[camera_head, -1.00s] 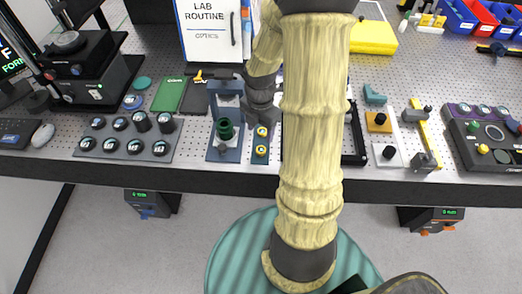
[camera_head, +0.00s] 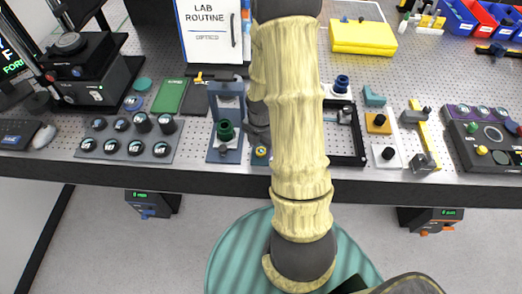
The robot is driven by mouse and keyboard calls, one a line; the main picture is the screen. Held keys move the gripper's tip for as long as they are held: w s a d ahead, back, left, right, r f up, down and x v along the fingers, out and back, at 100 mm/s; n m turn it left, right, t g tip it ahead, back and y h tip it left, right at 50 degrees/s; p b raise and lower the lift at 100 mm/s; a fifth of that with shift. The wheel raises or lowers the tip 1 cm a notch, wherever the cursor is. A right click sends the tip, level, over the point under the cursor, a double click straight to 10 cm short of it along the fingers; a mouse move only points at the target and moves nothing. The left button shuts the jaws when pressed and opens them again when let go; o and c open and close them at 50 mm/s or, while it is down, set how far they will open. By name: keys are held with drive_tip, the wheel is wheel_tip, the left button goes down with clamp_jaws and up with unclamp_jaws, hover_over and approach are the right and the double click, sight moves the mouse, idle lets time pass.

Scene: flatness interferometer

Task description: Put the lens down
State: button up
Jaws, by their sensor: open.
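My gripper (camera_head: 258,118) is over the bench, just right of the blue stand, and mostly hidden behind my own pale arm. What shows of it is dark, and I see nothing held in it. Which part is the lens is not clear from this view. A dark green round part (camera_head: 225,130) sits upright in the blue stand (camera_head: 214,153). A dark blue round part (camera_head: 342,84) stands on a white plate behind the black frame (camera_head: 361,140). A small block with a yellow-ringed round top (camera_head: 261,153) is partly covered by my arm.
A grey tray (camera_head: 127,147) of several round dark parts lies left of the stand. A yellow case (camera_head: 363,37) and a lab routine binder (camera_head: 207,30) are behind. A control panel (camera_head: 488,145) is at right. Bare perforated bench shows around the small fixtures.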

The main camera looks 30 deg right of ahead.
sight(261, 150)
drive_tip(key=shift+f, duration=0.5)
drive_tip(key=c, duration=1.2)
drive_tip(key=shift+o, duration=0.2)
wheel_tip(261, 150, up, 10)
idle(0.6)
